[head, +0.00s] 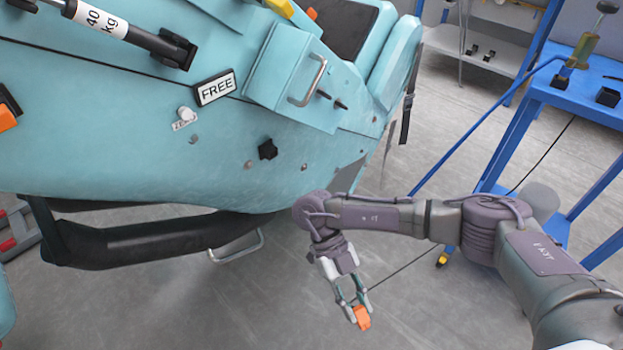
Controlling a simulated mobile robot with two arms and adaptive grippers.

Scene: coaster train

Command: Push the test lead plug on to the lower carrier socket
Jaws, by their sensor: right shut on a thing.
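My right gripper (352,302) is shut on an orange plug (362,318) over the floor, below and right of the teal car body. A thin dark lead runs from near the plug up to the right, behind my right arm. The plug is well apart from the car. A black fitting (267,149) sits on the car's lower side; I cannot tell for certain if it is the lower carrier socket. My left gripper is out of view.
The teal car (120,150) fills the left, with a FREE sign (214,88), a metal handle (309,80) and a black padded bar (150,240). A blue bench (570,95) stands at right. Grey floor is open beneath my gripper.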

